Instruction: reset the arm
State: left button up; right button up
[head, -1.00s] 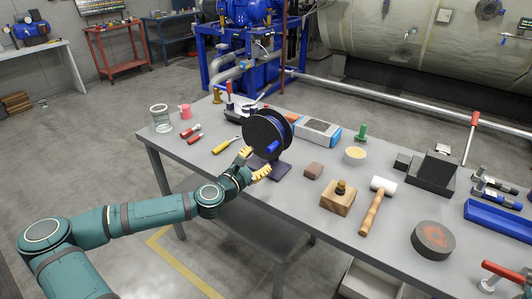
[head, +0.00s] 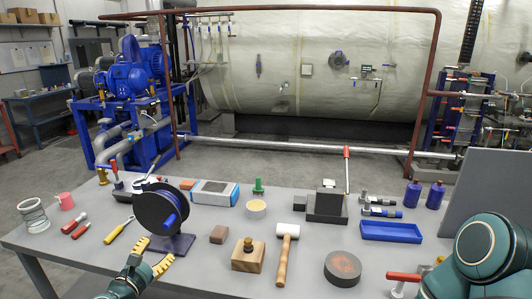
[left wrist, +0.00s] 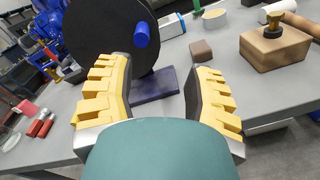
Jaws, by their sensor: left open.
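My left gripper (head: 148,266) is at the front edge of the grey table, just in front of a black reel with a blue handle (head: 158,209). Its yellow-padded fingers are open and hold nothing. In the left wrist view the fingers (left wrist: 158,100) are spread wide. The reel (left wrist: 100,35) and its dark base (left wrist: 155,86) show beyond them, apart from the pads as far as I can see. My right arm shows at the lower right of the head view, but its gripper is not visible.
The table (head: 205,270) carries a wooden block with a brass knob (head: 248,257), a white-headed mallet (head: 285,252), a dark round disc (head: 342,268), a blue tray (head: 390,232) and a screwdriver (head: 118,230). A red-handled clamp (head: 405,278) is near my right arm.

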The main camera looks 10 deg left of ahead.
pick_arm(q)
jog(key=s+d+f+m+g+h, duration=0.25)
jog(key=d+f+m, duration=0.2)
jog(key=d, duration=0.35)
jog(key=s+d+f+m+g+h, duration=0.2)
jog(key=d+f+m+g, duration=0.15)
jog(key=d+f, duration=0.4)
jog(key=s+d+f+m+g+h, duration=0.25)
jog(key=d+m, duration=0.25)
jog(key=d, duration=0.5)
jog(key=s+d+f+m+g+y, duration=0.1)
jog(key=s+d+f+m+g, duration=0.3)
jog(key=s+f+m, duration=0.25)
jog(key=s+a+f+m+g+y, duration=0.3)
jog(key=s+a+m+y, duration=0.1)
jog(key=s+a+m, duration=0.1)
jog(key=shift+s+f+m, duration=0.4)
jog(key=shift+s+m, duration=0.5)
jog(key=shift+m, duration=0.35)
jog(key=shift+a, duration=0.1)
